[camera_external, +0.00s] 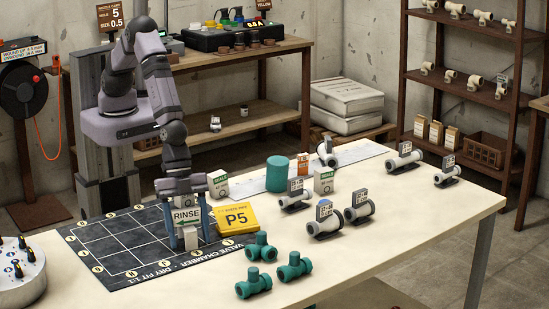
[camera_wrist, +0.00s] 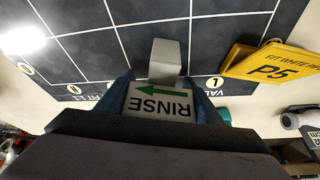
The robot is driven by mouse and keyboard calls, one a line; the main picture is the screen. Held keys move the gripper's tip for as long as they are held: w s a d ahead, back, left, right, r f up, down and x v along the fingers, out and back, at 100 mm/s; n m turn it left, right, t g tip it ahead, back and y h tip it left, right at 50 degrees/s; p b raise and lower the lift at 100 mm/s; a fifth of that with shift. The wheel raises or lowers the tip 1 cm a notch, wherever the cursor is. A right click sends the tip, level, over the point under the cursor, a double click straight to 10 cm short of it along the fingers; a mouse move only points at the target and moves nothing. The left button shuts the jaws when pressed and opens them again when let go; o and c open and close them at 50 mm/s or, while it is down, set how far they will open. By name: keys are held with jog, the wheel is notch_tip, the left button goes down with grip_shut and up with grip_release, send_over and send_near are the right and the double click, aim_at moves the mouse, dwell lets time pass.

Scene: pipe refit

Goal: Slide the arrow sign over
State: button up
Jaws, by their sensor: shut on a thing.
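In the wrist view the sign (camera_wrist: 158,103) appears upside down between the blue fingers (camera_wrist: 162,100). A grey block-shaped part (camera_wrist: 165,58) shows just beyond the sign there. I cannot tell whether the sign touches the mat.
A yellow P5 sign (camera_external: 237,218) stands close to the right of my gripper. Several green pipe fittings (camera_external: 260,247) lie in front right. White pipe pieces with tags (camera_external: 325,221) and a green cylinder (camera_external: 277,174) stand farther right and back. The mat's left part is clear.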

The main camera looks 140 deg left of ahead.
jog(key=o, duration=1.1)
jog(key=shift+r, duration=0.1)
jog(key=shift+b+v, duration=0.75)
jog(key=shift+v, duration=2.85)
